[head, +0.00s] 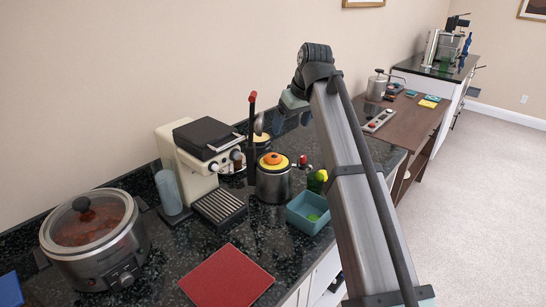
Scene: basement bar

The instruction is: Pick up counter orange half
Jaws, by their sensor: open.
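A round orange piece with a yellow rim (273,160) lies on top of a silver cylindrical appliance (273,185) on the dark counter (180,265). It looks like the orange half, but it is too small to be sure. My gripper (291,103) is at the end of my raised arm, above and behind the appliance in the picture.
A coffee machine (200,165) stands left of the appliance. A blue-green container (309,213) and a green-yellow item (317,181) sit to its right. A slow cooker (95,240) and a red board (227,278) are nearer. A brown table (405,125) stands beyond.

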